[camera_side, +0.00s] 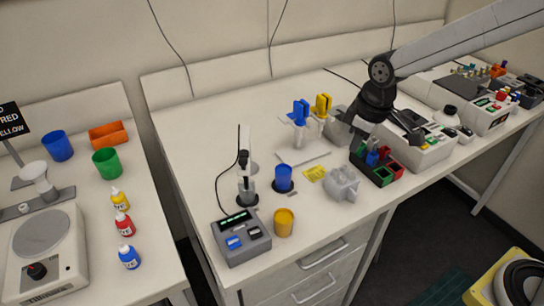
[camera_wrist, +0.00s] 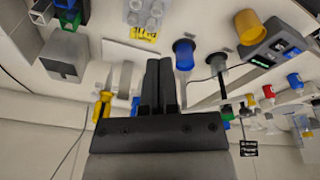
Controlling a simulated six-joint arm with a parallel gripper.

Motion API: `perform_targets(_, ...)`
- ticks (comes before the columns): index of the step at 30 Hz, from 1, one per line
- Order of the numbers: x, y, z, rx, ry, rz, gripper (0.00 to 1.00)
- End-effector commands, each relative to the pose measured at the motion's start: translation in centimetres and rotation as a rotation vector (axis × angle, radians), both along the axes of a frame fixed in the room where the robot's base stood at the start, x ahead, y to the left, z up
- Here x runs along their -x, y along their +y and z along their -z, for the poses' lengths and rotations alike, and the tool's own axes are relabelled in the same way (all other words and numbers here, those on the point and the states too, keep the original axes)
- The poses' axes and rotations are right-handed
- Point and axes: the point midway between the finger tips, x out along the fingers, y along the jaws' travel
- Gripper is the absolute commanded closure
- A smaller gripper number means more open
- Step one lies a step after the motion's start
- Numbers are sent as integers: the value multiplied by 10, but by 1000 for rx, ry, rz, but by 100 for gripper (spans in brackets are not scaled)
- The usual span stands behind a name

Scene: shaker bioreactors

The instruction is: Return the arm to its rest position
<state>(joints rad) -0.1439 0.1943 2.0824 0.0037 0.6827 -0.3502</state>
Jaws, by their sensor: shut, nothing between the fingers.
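My gripper (camera_wrist: 160,62) shows in the wrist view with its two dark fingers together and nothing between them. In the side view my arm reaches in from the upper right. Its dark wrist end is over the back right of the bench, near the blue and yellow upright tools and the black rack; the fingertips are hard to make out there. No marker for a rest position shows.
Below the wrist stand a black rack (camera_side: 378,168) with coloured compartments and a grey holder (camera_side: 342,184). Blue (camera_side: 283,178) and orange (camera_side: 284,222) cups and a grey device (camera_side: 241,236) stand further left. The bench's back left is clear.

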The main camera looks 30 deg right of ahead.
Motion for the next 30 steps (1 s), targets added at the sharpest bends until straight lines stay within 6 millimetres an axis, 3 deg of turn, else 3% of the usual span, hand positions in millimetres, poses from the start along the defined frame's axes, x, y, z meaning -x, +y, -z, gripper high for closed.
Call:
perform_targets(9, 73, -43, 38, -44, -26, 317, 100)
perform_targets(15, 105, -55, 52, -66, -40, 446, 100)
perform_targets(20, 115, -58, 57, -72, -44, 484, 100)
perform_targets(30, 115, -58, 57, -73, -44, 486, 100)
